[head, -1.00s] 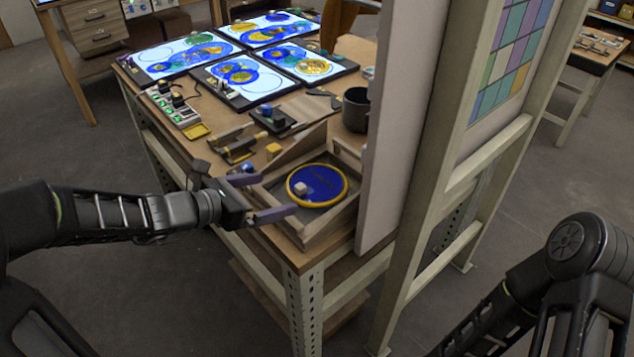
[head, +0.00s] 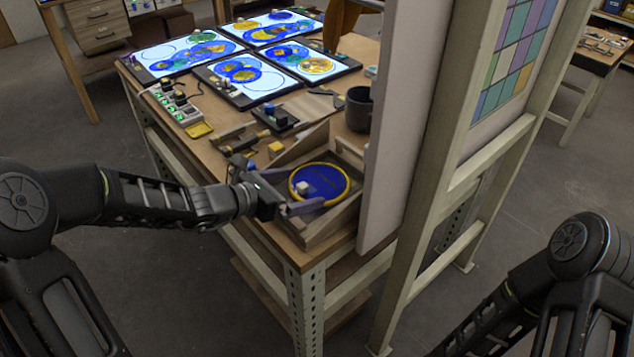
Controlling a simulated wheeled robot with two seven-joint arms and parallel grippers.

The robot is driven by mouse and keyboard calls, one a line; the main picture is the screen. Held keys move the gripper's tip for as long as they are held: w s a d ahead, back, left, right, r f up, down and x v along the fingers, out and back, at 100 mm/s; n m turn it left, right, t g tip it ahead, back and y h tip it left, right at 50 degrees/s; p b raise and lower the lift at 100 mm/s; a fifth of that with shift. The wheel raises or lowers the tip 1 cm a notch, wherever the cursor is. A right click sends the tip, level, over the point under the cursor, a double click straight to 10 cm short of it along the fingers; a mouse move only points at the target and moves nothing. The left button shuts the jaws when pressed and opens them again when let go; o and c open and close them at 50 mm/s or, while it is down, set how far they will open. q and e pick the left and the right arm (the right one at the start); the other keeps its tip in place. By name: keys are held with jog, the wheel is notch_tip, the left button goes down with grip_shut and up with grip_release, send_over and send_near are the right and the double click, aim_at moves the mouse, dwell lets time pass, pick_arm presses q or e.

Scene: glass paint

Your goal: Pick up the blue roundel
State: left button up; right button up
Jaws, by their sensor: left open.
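The blue roundel (head: 326,180) is a dark blue disc with a yellow rim. It lies in an open wooden tray (head: 318,231) at the near corner of the workbench. A small pale block (head: 302,188) sits on its left part. My left gripper (head: 285,190) is open at the tray's left side, with its fingers reaching over the tray toward the roundel's left edge. I cannot tell whether a finger touches the rim. My right arm shows at the lower right, but its gripper is out of view.
A pale upright panel and post (head: 421,180) stand close to the right of the tray. A dark cup (head: 358,109) stands behind it. Lit panels with coloured glass (head: 185,55) cover the far bench. Tools and a yellow block (head: 275,147) lie behind the gripper.

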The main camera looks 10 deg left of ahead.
pick_arm(q)
jog(key=shift+w+d+f, duration=0.1)
jog(key=shift+w+d, duration=0.05)
jog(key=shift+w, duration=0.05)
dwell(0.5)
jog(key=shift+s, duration=0.1)
jog(key=c, duration=1.4)
jog(key=shift+c, duration=0.4)
jog(key=shift+r, duration=0.5)
jog(key=c, duration=0.7)
notch_tip(320, 180, up, 9)
jog(key=shift+r+p, duration=0.1)
jog(key=shift+p, duration=0.9)
grip_shut()
